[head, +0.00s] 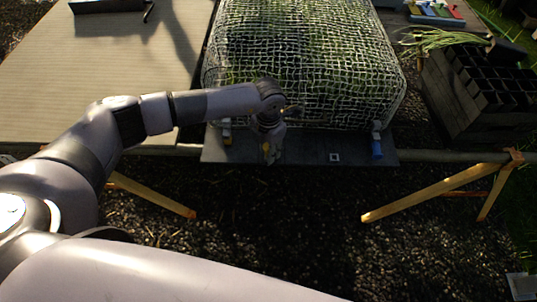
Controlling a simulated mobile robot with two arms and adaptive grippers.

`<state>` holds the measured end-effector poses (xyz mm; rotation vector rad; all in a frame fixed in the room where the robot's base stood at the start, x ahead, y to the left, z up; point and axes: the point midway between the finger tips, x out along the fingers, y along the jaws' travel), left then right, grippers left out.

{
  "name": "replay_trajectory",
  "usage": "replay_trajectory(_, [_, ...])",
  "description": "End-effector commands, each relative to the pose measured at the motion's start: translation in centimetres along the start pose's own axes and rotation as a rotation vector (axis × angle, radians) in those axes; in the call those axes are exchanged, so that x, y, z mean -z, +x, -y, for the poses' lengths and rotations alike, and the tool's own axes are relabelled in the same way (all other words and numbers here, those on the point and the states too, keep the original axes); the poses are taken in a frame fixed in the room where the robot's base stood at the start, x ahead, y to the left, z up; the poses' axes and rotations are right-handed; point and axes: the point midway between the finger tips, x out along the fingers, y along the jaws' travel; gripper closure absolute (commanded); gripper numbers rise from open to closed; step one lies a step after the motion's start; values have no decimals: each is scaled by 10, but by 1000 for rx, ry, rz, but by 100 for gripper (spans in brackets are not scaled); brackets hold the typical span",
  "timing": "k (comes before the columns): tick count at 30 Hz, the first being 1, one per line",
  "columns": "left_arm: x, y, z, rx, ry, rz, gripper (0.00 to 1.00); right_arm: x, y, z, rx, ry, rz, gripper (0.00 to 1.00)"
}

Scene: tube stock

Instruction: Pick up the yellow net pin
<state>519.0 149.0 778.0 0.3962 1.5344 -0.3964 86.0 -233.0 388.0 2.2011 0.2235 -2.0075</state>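The yellow net pin (227,139) is small and sits at the front left corner of the net, on the dark board (318,148) along the table's front. A blue pin (377,150) stands at the front right corner of the net. My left gripper (270,156) points down over the board, a little right of the yellow pin and apart from it. Its fingers are small and shadowed, so I cannot tell whether they are open or shut. My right gripper is out of view.
The white net (305,60) covers green plants behind the board. A wooden crate with black pots (490,85) stands right. Wooden trestle legs (440,192) splay out below over dark gravel. A small white square marker (335,157) is on the board.

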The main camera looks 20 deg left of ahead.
Motion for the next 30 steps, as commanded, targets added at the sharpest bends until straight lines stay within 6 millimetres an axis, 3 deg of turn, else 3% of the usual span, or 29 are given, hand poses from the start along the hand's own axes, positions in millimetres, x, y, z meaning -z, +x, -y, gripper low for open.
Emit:
replay_trajectory(11, [0, 0, 0, 0, 0, 0, 99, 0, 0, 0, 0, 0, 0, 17])
replay_trajectory(23, [-1, -5, 0, 0, 0, 2, 100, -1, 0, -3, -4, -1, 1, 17])
replay_trajectory(30, [-1, -32, 0, -1, 2, 4, 100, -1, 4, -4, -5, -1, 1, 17])
